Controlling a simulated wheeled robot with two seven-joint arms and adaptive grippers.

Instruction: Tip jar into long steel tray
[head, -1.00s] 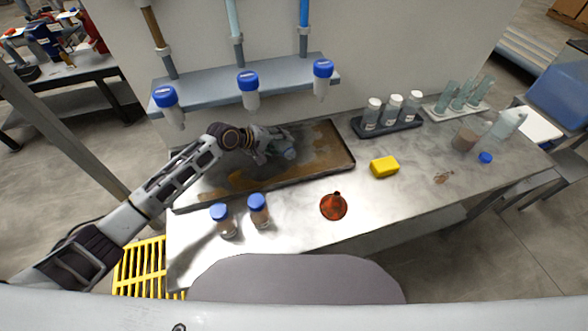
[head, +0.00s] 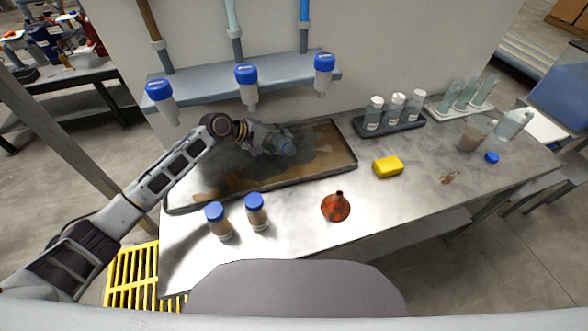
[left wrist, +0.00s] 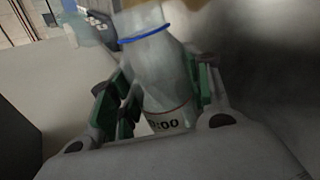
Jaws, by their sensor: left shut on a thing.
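The long steel tray (head: 345,163) lies along the back of the bench, with brown wet-looking patches spread over its floor. My left gripper (head: 272,141) is above the tray and shut on a clear jar (head: 287,148). The jar is tilted, its mouth end pointing away from the gripper over the tray. In the left wrist view the jar (left wrist: 158,70) sits between the green-padded fingers (left wrist: 165,95), with a blue ring at its neck and a printed label. I see no cap on it; its contents are unclear. My right gripper is out of view.
Two blue-capped jars (head: 217,220) (head: 256,211) stand in front of the tray. Several blue-capped tubes (head: 247,86) hang above the tray at the shelf (head: 210,86).

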